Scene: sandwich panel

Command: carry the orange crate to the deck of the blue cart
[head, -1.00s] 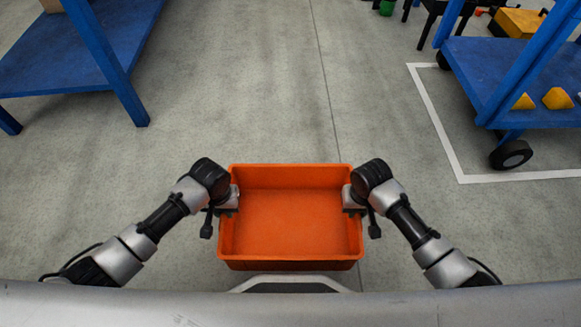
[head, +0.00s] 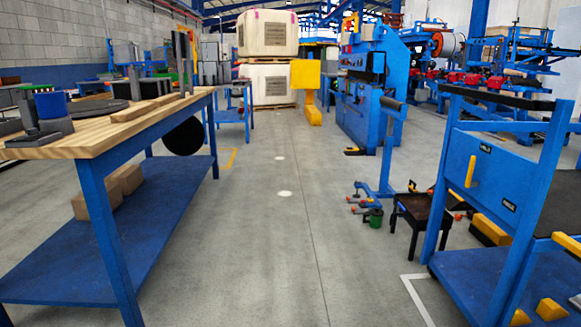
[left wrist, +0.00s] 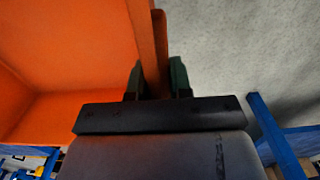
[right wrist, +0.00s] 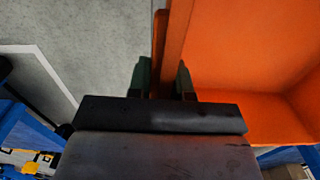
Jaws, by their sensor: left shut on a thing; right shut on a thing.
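The orange crate shows in the left wrist view (left wrist: 75,60) and in the right wrist view (right wrist: 245,60); it is out of the head view. My left gripper (left wrist: 158,80) has its fingers on both sides of one crate wall. My right gripper (right wrist: 163,80) is shut on the opposite wall. The crate's inside looks empty where I can see it. The blue cart (head: 505,180) stands at the right of the head view, and its low deck (head: 462,278) carries yellow blocks (head: 550,309) near the bottom edge.
A blue workbench with a wooden top (head: 125,125) and lower shelf stands on the left. A small black stool (head: 420,208) and a green bucket (head: 374,217) stand beyond the cart. A white floor line (head: 417,298) runs by the cart. The grey floor between is clear.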

